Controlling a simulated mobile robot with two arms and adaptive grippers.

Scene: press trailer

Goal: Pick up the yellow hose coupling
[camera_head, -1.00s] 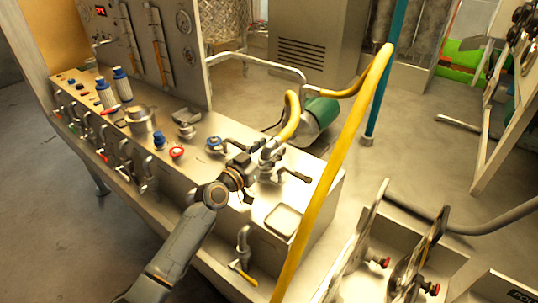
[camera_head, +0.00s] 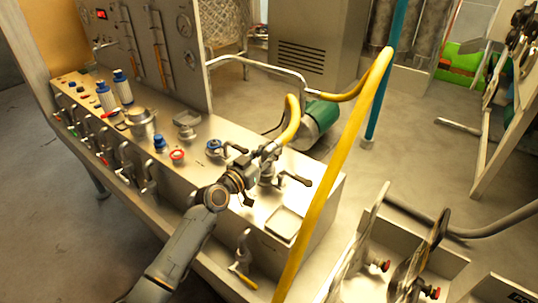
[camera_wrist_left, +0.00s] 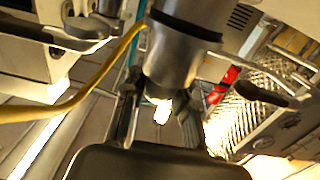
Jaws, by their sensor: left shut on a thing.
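The yellow hose (camera_head: 335,170) rises in an arch from the lower middle of the head view and bends back down to the metal bench. Its short yellow end (camera_head: 291,122) meets a silver metal coupling (camera_head: 268,150) above the bench top. My left gripper (camera_head: 251,168) reaches in from the left and is shut on the coupling. In the left wrist view a grey metal cylinder with a dark band, the coupling (camera_wrist_left: 172,60), sits between the fingers of my left gripper (camera_wrist_left: 160,108). The fingers partly hide its lower end. My right gripper is not in view.
The metal bench (camera_head: 215,180) carries blue, red and black valve handles close to my left arm. A black-tipped lever (camera_head: 295,179) stands right of the coupling. A teal pole (camera_head: 380,85) and a green cylinder (camera_head: 320,118) stand behind. Open floor (camera_head: 440,180) lies to the right.

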